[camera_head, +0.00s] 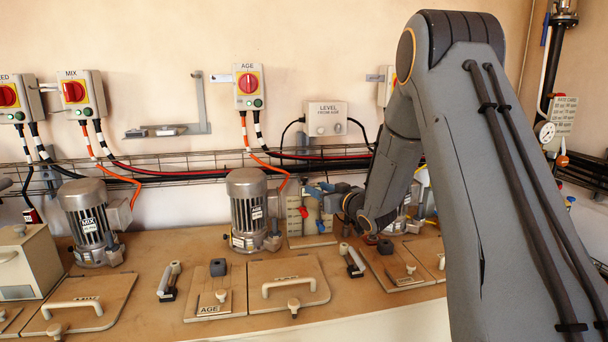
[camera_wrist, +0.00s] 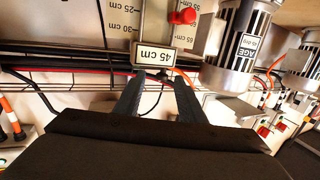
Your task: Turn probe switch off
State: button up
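No switch labelled "probe" can be read in either view. A pale box marked LEVEL FROM AGE (camera_head: 327,118), with small knobs, is on the wall in the head view. My gripper (camera_head: 319,190) is below it, beside the measuring boards (camera_head: 294,213). In the wrist view my gripper (camera_wrist: 158,82) has its two fingers apart with nothing held between them. A 45 cm plate (camera_wrist: 164,57) appears just beyond the fingertips, on a scale board with a red knob (camera_wrist: 183,17). Whether they touch is unclear.
The AGE switch box (camera_head: 248,87) and MIX switch box (camera_head: 82,94) have red knobs. Cables and a wire tray (camera_head: 190,165) run along the wall. The AGE motor (camera_head: 247,205) stands left of my gripper. Lidded hatches (camera_head: 286,283) are in the counter.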

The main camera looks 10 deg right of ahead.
aim_at(306, 179)
jog(key=shift+t+y, duration=0.3)
jog(key=shift+y, duration=0.3)
jog(key=x, duration=0.2)
jog(key=r+p+x, duration=0.1)
jog(key=x, duration=0.2)
jog(key=p+x, duration=0.1)
jog(key=x, duration=0.2)
jog(key=shift+w+a+r, duration=0.1)
jog(key=shift+a+r, duration=0.05)
jog(key=shift+a, duration=0.1)
jog(key=shift+n, duration=0.3)
grip_shut()
